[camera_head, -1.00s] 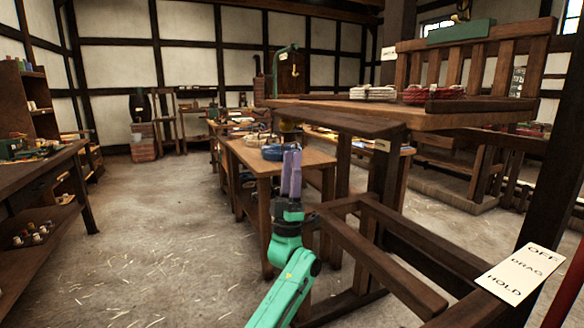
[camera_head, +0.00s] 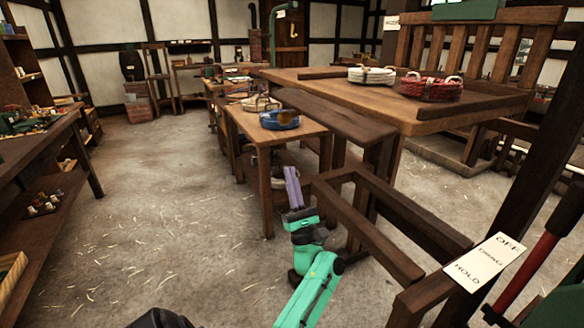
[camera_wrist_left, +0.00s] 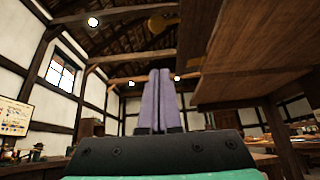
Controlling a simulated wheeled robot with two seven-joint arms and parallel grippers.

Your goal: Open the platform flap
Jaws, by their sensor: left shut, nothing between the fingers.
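The raised wooden platform (camera_head: 330,82) stands right of centre in the head view. A long dark board (camera_head: 335,118), which looks like the flap, runs along its near left edge, lower than the platform top. I cannot tell its exact angle or hinge. My left gripper (camera_head: 292,187) has purple fingers, shut and empty. In the head view it shows below the board, left of the wooden frame, with no visible contact. In the left wrist view the shut fingers (camera_wrist_left: 154,101) point upward, with wooden boards (camera_wrist_left: 240,45) overhead to the right. My right gripper does not show.
A low table (camera_head: 262,130) with a blue coil (camera_head: 280,120) stands behind my left gripper. A dark timber frame (camera_head: 375,235) and a sign (camera_head: 485,262) are at right. The floor at left is mostly clear.

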